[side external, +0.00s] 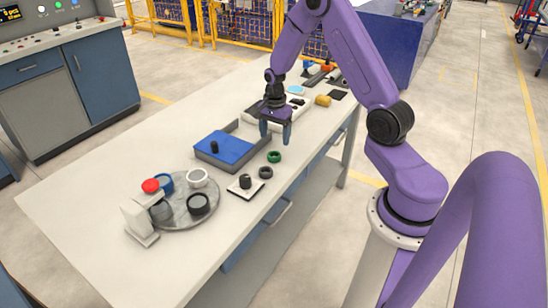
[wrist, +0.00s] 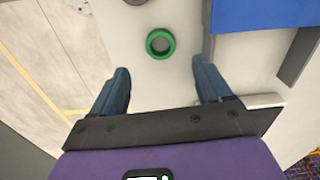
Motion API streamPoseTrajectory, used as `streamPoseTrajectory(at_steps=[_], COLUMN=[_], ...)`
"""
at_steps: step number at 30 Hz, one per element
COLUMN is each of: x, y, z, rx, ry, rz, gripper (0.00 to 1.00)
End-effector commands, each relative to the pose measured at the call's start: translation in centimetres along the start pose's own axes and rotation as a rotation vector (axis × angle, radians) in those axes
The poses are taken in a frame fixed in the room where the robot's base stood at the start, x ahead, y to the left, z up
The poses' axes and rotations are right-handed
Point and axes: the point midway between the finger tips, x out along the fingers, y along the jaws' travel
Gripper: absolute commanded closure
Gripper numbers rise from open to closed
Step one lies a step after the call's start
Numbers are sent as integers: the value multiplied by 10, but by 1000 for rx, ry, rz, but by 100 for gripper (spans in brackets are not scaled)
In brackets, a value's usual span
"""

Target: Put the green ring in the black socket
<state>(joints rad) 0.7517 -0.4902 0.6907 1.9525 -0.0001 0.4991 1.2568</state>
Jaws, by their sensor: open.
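The green ring (side external: 274,157) lies flat on the pale table near its right edge. In the wrist view, the green ring (wrist: 150,47) lies ahead of the fingertips, roughly midway between their lines. My gripper (side external: 275,138) is open and empty, pointing down above the table, just behind the green ring. Its two blue fingers (wrist: 160,68) are spread apart and apart from the ring. A black socket (side external: 245,181) stands on a small white square plate, in front of the ring and to its left. The socket's inside is too small to tell.
A dark ring (side external: 265,172) lies between the green ring and the plate. A blue tray (side external: 228,158) with a black piece (side external: 214,147) is left of my gripper. A round grey tray (side external: 182,219) holds several coloured pieces.

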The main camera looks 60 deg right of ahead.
Motion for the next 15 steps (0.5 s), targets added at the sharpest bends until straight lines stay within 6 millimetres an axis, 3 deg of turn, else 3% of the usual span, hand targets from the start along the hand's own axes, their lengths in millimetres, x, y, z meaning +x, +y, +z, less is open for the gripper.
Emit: streamPoseTrajectory(at_steps=[15], x=[46], y=[-1], z=[2], rx=[-1], ry=[0], rz=[2], gripper=[22])
